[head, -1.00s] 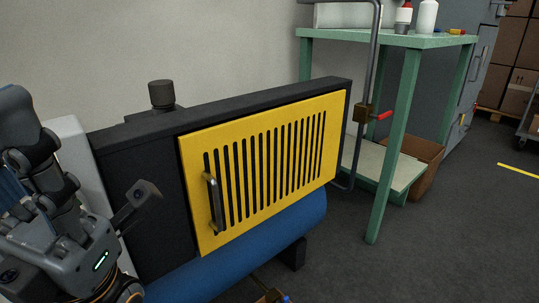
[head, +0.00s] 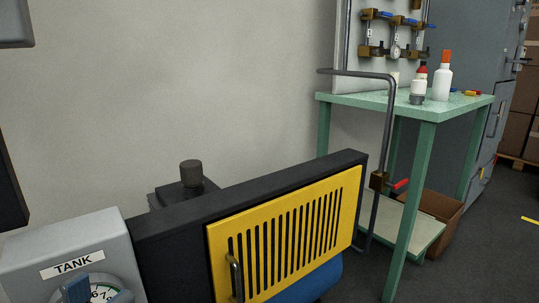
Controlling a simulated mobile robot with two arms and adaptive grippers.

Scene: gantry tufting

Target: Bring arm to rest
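My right gripper is not in view.
A black housing with a yellow slotted panel (head: 290,240) and handle stands right of the box, over a blue tank (head: 318,285). A green table (head: 450,112) holds bottles (head: 442,80). A bent pipe has a red-handled valve (head: 378,180). Floor shows at right.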

